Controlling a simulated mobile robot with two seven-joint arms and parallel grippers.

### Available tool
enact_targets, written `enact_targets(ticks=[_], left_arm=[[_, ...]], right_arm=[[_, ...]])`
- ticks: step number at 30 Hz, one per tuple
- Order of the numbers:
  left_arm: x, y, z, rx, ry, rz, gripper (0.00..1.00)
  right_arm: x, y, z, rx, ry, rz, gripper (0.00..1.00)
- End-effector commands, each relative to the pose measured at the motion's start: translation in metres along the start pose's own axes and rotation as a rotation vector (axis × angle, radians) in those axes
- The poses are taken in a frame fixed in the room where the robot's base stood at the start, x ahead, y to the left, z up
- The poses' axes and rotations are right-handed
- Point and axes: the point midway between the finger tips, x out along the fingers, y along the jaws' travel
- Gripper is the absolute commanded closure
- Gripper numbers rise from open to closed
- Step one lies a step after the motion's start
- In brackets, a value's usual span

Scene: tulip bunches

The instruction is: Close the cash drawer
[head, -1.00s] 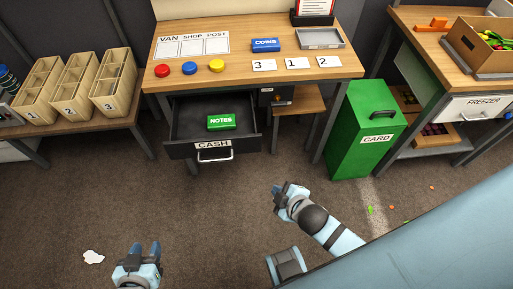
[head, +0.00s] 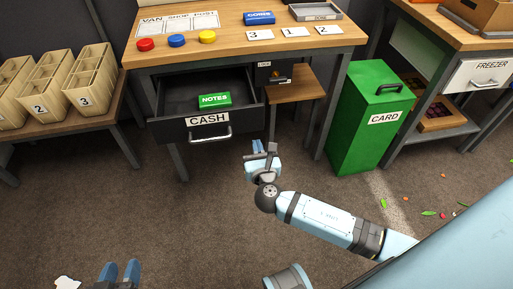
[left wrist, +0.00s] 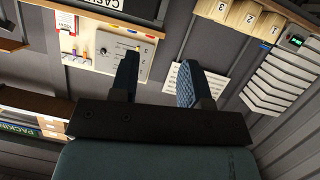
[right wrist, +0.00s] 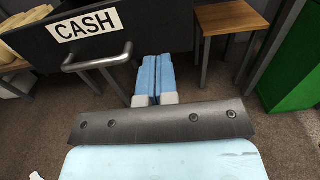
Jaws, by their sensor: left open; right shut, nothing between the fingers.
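The cash drawer (head: 207,123) is pulled out from under the wooden desk (head: 240,44). Its dark front has a CASH label and a silver handle (head: 210,134). A green NOTES box (head: 214,100) lies inside it. My right gripper (head: 262,148) is shut and empty, below and to the right of the drawer front. In the right wrist view its fingers (right wrist: 153,76) are together beside the handle (right wrist: 98,60), apart from it as far as I can tell. My left gripper (head: 119,272) is open and empty at the bottom of the head view; its spread fingers show in the left wrist view (left wrist: 157,82).
A green CARD bin (head: 368,117) stands right of the desk, and a small wooden stool (head: 293,86) is under it. A bench with numbered bins (head: 42,85) is at the left. The floor before the drawer is clear.

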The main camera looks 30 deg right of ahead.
Motion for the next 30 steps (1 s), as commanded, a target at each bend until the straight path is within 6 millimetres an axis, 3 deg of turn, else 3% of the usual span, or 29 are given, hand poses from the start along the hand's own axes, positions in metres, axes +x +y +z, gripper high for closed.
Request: enact_targets(ticks=[9,15,21,30], left_arm=[[0.005,0.011,-0.025,-0.011,0.133,0.042,0.57],[0.005,0.018,-0.039,-0.024,0.209,0.068,0.57],[0.003,0.022,-0.05,-0.031,0.25,0.079,0.57],[0.004,0.024,-0.054,-0.028,0.262,0.086,0.57]], right_arm=[[0.07,0.0,-0.002,0.002,-0.001,-0.001,1.0],[0.1,0.0,-0.002,0.003,0.001,0.0,1.0],[0.112,0.0,-0.002,0.003,0.003,0.0,1.0],[0.113,0.0,-0.001,0.003,0.003,0.0,1.0]])
